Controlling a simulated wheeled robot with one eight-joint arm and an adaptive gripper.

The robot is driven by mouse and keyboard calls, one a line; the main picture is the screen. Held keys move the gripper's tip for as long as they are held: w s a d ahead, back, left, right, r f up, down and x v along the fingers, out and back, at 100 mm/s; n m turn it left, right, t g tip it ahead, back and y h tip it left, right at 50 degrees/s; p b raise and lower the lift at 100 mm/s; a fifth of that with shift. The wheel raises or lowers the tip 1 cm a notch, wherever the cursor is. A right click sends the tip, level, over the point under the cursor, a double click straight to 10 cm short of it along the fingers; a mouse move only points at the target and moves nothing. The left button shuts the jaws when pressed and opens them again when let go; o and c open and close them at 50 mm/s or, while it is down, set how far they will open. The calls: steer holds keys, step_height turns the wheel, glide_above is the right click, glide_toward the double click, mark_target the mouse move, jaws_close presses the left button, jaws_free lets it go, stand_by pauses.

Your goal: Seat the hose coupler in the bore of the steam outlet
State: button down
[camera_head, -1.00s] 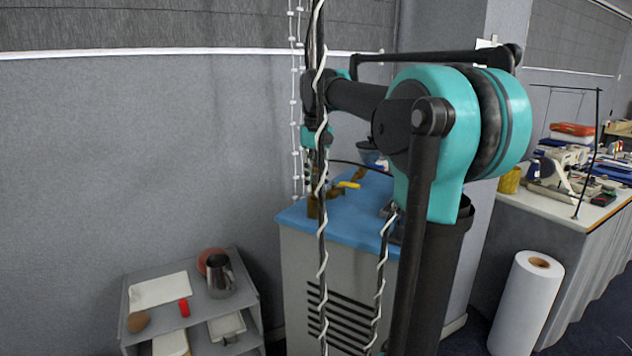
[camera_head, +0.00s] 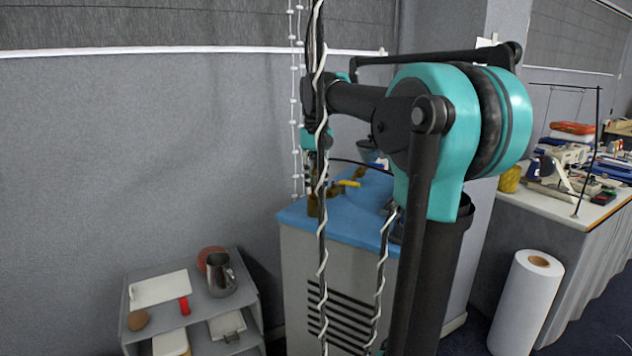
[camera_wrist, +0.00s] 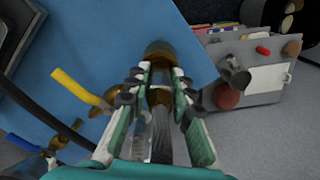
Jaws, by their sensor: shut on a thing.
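My gripper (camera_wrist: 157,82) is shut on the hose coupler (camera_wrist: 159,97), a small brass and grey piece partly hidden between the fingers. The steam outlet (camera_wrist: 159,48) is an upright brass cylinder on the blue cabinet top, just beyond the fingertips in the wrist view. It also shows in the head view (camera_head: 313,206), partly behind my arm's cables. The coupler lines up with the outlet in the wrist view. I cannot tell whether it is inside the bore, as the fingers hide the junction. In the head view my gripper is mostly hidden by my arm.
A yellow-handled valve (camera_wrist: 75,87) stands beside the outlet on the blue cabinet top (camera_head: 345,228). A grey shelf cart (camera_head: 248,293) with a metal pitcher (camera_head: 219,274) and a red cylinder (camera_head: 184,306) stands left of the cabinet. A white roll (camera_head: 527,300) stands right.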

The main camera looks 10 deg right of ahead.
steer(key=shift+f, duration=0.6)
steer(key=c, duration=1.3)
jaws_free()
steer(key=shift+o, duration=0.2)
step_height(320, 180, up, 12)
steer(key=shift+f, duration=0.1)
